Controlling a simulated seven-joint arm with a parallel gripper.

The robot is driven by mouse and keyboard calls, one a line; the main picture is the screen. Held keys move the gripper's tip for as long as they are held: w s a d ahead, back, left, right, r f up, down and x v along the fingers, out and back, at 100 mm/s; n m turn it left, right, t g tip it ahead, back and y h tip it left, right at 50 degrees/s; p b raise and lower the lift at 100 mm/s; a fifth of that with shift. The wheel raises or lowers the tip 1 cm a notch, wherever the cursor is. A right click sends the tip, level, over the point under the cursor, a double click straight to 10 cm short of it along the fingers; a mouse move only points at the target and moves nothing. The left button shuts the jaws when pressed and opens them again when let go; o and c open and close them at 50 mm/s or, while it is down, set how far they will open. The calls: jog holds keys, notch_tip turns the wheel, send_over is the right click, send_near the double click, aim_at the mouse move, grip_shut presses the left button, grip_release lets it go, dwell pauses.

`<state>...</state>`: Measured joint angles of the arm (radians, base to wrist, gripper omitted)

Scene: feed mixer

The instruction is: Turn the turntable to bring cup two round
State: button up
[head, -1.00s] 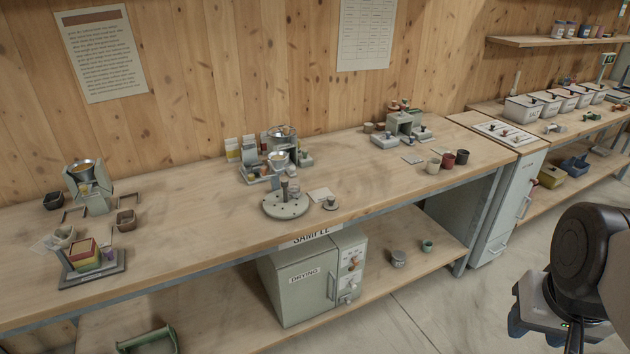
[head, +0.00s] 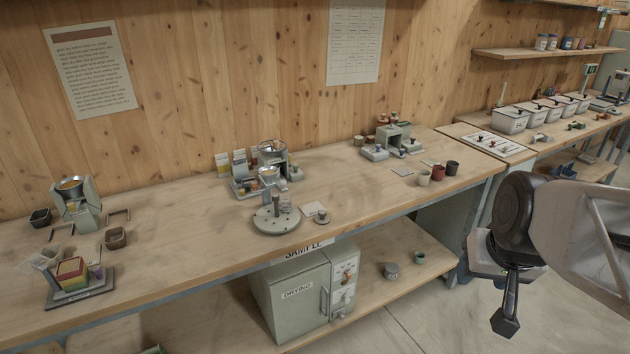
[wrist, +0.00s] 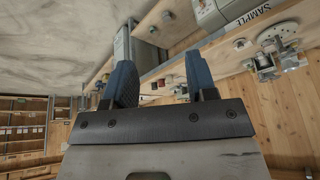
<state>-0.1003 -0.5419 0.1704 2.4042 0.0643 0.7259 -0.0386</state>
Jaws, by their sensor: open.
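The turntable (head: 275,219) is a round grey disc with a dark upright post near its middle, on the front part of the wooden bench, just above the SAMPLE label. Which cup is cup two cannot be told at this size. In the wrist view the turntable (wrist: 279,35) shows at the upper right, tilted in the picture. My gripper's two blue fingers (wrist: 161,84) are apart with nothing between them. In the head view my gripper (head: 505,322) hangs at the right, in front of the bench and well away from the turntable.
The wooden bench (head: 180,245) has clear stretches left and right of the turntable. A small metal device (head: 268,172) stands close behind it. Three cups (head: 437,174) stand further right. A drying cabinet (head: 297,295) stands on the lower shelf below.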

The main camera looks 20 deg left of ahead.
jog(key=w+a+n+t+y, duration=0.2)
jog(key=w+a, duration=0.8)
jog(key=w, duration=0.3)
jog(key=n+t+y, duration=0.2)
jog(key=t+y, duration=0.1)
jog(key=t, duration=0.3)
send_near(275, 197)
jog(key=w, duration=0.2)
jog(key=shift+w+a+f, duration=0.2)
jog(key=shift+a+f, duration=0.15)
jog(key=shift+a, duration=0.15)
jog(key=shift+w, duration=0.1)
jog(key=shift+x, duration=3.8)
jog(key=shift+f, duration=0.15)
